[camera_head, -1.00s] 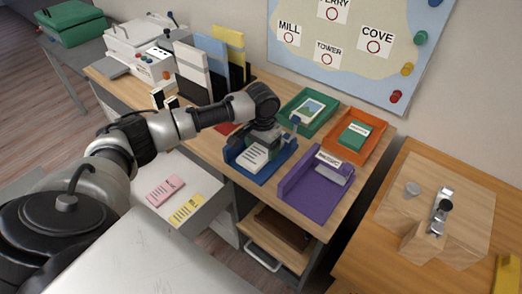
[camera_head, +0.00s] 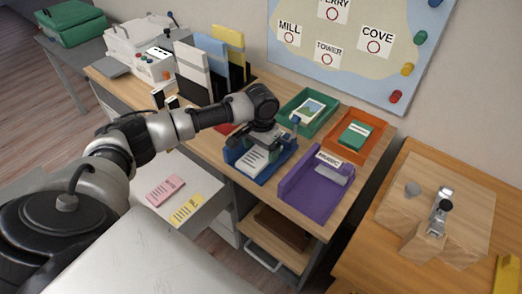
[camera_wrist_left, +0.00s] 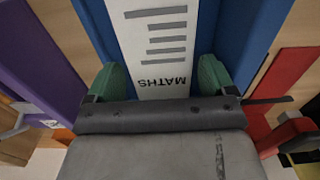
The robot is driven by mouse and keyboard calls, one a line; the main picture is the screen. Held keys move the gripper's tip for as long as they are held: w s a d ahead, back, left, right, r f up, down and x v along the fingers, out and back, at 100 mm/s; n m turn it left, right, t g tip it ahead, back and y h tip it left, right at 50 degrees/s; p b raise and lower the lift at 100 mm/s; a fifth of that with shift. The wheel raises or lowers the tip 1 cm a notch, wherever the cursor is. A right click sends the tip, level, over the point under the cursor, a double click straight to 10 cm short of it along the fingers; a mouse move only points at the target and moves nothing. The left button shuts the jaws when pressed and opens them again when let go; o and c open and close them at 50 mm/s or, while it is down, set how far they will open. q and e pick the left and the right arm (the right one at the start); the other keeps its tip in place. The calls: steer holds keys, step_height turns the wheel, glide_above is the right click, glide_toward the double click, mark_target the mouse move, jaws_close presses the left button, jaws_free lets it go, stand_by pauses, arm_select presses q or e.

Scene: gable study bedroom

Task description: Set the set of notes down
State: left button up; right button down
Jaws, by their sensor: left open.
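A set of white notes (camera_head: 254,160) marked MATHS lies in the blue tray (camera_head: 262,179) on the desk. In the left wrist view, the notes (camera_wrist_left: 160,45) lie between the two green fingertips of my left gripper (camera_wrist_left: 160,78), inside the blue tray (camera_wrist_left: 236,35). In the head view my left gripper (camera_head: 264,143) is low over the tray, open, with its fingers partly hidden by its own body. Gaps show between the fingertips and the notes' edges. My right gripper is out of view.
A purple tray (camera_head: 309,204) marked MUSIC stands right of the blue one. Green (camera_head: 294,101) and orange (camera_head: 372,149) trays stand behind. Upright files (camera_head: 193,69) stand to the left. Pink (camera_head: 165,189) and yellow (camera_head: 187,208) notes lie on a pale surface in front.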

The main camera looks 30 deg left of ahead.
mark_target(261, 153)
arm_select(q)
step_height(261, 153, up, 11)
steer(key=shift+p, duration=0.3)
